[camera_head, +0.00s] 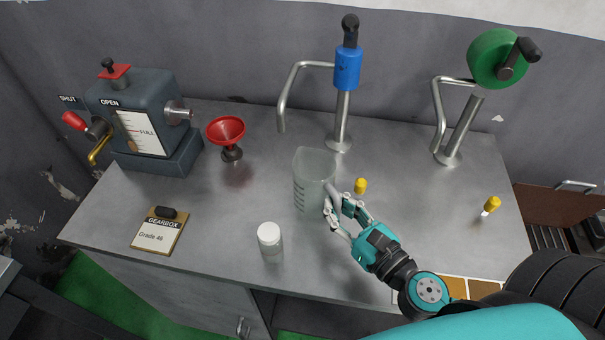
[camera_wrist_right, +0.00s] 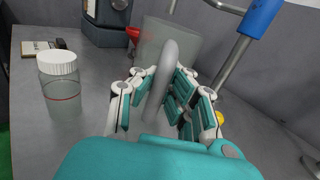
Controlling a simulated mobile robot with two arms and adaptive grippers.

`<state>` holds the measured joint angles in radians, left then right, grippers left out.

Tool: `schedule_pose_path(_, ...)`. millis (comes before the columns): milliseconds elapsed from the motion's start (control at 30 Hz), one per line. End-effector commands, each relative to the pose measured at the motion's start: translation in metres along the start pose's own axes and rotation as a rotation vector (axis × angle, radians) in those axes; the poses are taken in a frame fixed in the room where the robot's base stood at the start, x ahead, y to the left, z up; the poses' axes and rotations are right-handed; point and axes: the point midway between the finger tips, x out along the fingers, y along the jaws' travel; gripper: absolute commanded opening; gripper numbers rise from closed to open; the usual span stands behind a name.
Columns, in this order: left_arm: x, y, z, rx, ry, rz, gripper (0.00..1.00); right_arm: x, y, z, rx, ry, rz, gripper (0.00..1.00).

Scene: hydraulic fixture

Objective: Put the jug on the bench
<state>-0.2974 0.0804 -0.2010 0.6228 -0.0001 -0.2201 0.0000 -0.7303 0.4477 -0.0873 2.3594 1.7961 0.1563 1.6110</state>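The jug (camera_head: 312,181) is a translucent grey measuring jug with dark marks on its side. It looks upright, with its base at the bench top, beneath the blue-bodied tap. The bench (camera_head: 228,270) is a grey metal worktop. My right gripper (camera_head: 338,204) is at the jug's handle, on the near right side. In the right wrist view the grey handle (camera_wrist_right: 160,85) stands between my fingers, which look apart with gaps beside it. The jug body (camera_wrist_right: 185,45) shows behind the handle. My left gripper is not in view.
A white-capped jar (camera_head: 270,239) stands front left of the jug. Two yellow-topped items (camera_head: 361,186) lie to the right. A red funnel (camera_head: 226,131), the gearbox card (camera_head: 159,232), a dark machine (camera_head: 150,120) and a green-wheeled tap (camera_head: 496,60) stand around. Bench between the taps is clear.

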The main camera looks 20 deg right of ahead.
Motion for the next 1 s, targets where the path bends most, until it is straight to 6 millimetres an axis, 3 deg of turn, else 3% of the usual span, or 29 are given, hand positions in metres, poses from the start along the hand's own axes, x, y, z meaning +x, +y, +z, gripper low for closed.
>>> schedule_pose_path(33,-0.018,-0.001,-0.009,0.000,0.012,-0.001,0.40,0.013,-0.001,0.012,0.000,-0.006,-0.002,0.00)
schedule_pose_path(200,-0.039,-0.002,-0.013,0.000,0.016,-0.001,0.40,0.053,-0.001,0.011,-0.002,-0.006,-0.003,0.00)
schedule_pose_path(433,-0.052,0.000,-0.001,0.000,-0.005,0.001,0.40,0.097,-0.001,0.005,-0.001,-0.004,-0.003,0.00)
schedule_pose_path(633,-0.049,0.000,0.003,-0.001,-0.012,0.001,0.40,0.107,-0.001,-0.004,0.001,-0.001,-0.003,0.00)
schedule_pose_path(833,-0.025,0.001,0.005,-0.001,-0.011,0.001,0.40,0.106,0.000,-0.034,0.003,-0.001,-0.004,0.00)
schedule_pose_path(1000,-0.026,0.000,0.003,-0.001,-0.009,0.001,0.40,0.106,0.000,-0.033,0.001,-0.002,-0.003,0.00)
